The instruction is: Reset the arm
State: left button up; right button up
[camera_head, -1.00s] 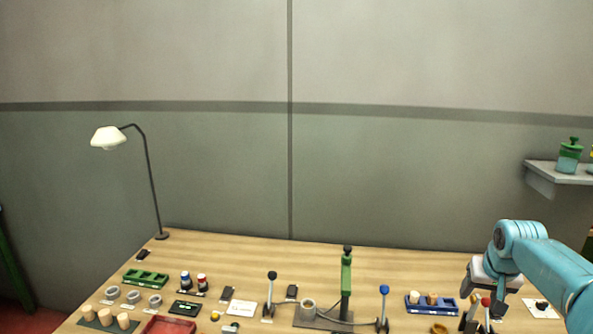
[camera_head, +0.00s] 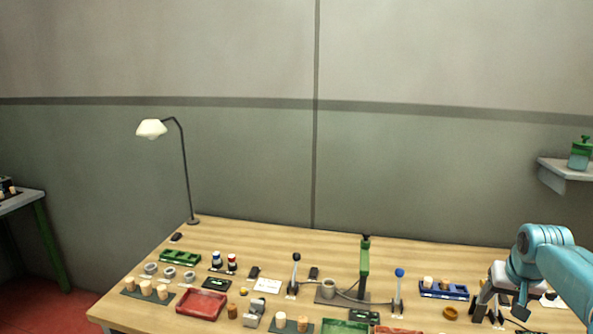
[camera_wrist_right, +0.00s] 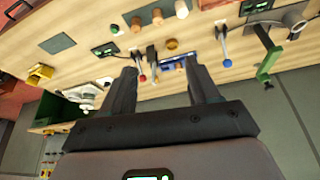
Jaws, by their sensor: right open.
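My right gripper (camera_head: 497,312) hangs over the right end of the wooden table, its arm coming in from the right. Its two dark fingers are apart, and in the right wrist view the open gripper (camera_wrist_right: 160,82) holds nothing between them. A blue tray with corks (camera_head: 443,290) lies just left of it in the head view. The right wrist view is turned over, with the tabletop at the top; there a red-knobbed lever (camera_wrist_right: 143,78) and the blue tray (camera_wrist_right: 178,64) show beyond the fingers. My left gripper is not in view.
A green upright stand (camera_head: 364,268) and a blue-knobbed lever (camera_head: 399,285) stand left of the gripper. A red tray (camera_head: 201,305), a green tray (camera_head: 180,257) and a lamp (camera_head: 186,175) are farther left. A shelf (camera_head: 566,174) is on the right wall.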

jog(key=a+f+n+y+b, duration=0.1)
jog(key=a+f+b, duration=0.1)
jog(key=a+f, duration=0.6)
jog(key=s+a+f+n+g+y+b, duration=0.15)
jog(key=a+f, duration=0.35)
jog(key=f, duration=0.6)
jog(key=a+f+t+y+b, duration=0.1)
jog(key=a+f, duration=0.5)
jog(key=f, duration=0.4)
jog(key=s+a+f+g+y+b, duration=0.2)
jog(key=s+a+f+b, duration=0.1)
jog(key=s+a+f, duration=0.9)
jog(key=s+a+f+b, duration=0.1)
jog(key=s+a+f, duration=0.1)
jog(key=s, duration=0.5)
jog(key=s+a+f+g+b, duration=0.1)
jog(key=s+a+f, duration=0.1)
jog(key=s+a, duration=0.2)
jog(key=s, duration=0.3)
jog(key=shift+a+f+n, duration=0.2)
jog(key=shift+n, duration=0.15)
jog(key=shift+y, duration=0.25)
